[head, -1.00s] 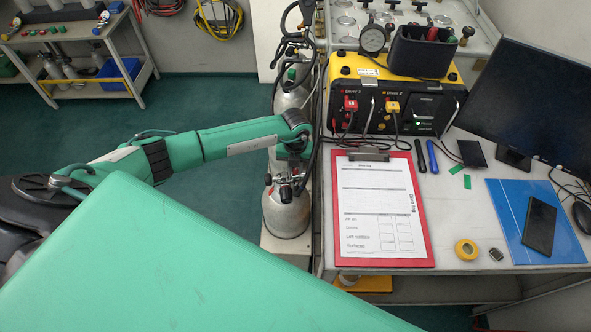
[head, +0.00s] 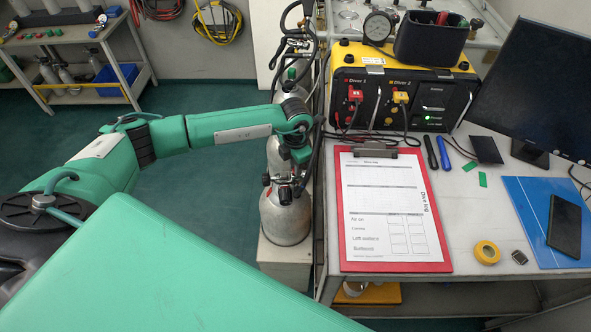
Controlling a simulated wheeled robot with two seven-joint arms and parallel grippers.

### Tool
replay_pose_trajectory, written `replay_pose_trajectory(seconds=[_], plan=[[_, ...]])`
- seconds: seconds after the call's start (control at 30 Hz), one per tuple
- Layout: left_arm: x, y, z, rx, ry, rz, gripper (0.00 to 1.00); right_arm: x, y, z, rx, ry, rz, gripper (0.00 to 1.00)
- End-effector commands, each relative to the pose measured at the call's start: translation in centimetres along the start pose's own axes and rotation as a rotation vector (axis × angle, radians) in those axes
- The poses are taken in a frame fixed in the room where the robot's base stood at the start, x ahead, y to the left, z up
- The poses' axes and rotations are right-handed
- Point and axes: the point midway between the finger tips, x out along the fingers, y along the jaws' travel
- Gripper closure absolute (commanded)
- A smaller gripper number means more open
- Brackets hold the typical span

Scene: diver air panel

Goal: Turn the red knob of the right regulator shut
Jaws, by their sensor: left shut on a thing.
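My left arm reaches in from the left, and its wrist hangs over the row of grey gas cylinders beside the bench. My left gripper (head: 284,180) points down at the valve top of the nearest cylinder (head: 287,220). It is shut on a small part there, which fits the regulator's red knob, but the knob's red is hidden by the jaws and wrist. Dark regulator fittings show around the jaws. A green knob (head: 291,73) shows on a cylinder farther back. My right gripper is not in view.
The bench with a red clipboard (head: 440,266) and a yellow-black diver panel (head: 345,58) stands right of the cylinders. Black hoses run close behind my wrist. A trolley (head: 140,75) stands at the back left. Green floor (head: 200,190) is free below the arm.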

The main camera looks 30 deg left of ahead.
Motion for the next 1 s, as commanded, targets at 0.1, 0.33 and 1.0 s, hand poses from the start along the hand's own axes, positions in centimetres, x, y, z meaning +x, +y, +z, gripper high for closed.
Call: replay_pose_trajectory(seconds=[0.1, 0.33, 1.0], plan=[[0.3, 0.0, 0.1, 0.085, -0.002, 0.001, 1.0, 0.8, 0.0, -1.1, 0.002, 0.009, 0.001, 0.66], [0.1, 0.0, 0.1, 0.207, -0.002, 0.001, 1.0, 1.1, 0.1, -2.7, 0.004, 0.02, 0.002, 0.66], [0.0, 0.0, 0.0, 0.278, -0.001, -0.001, 1.0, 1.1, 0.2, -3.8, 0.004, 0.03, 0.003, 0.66]])
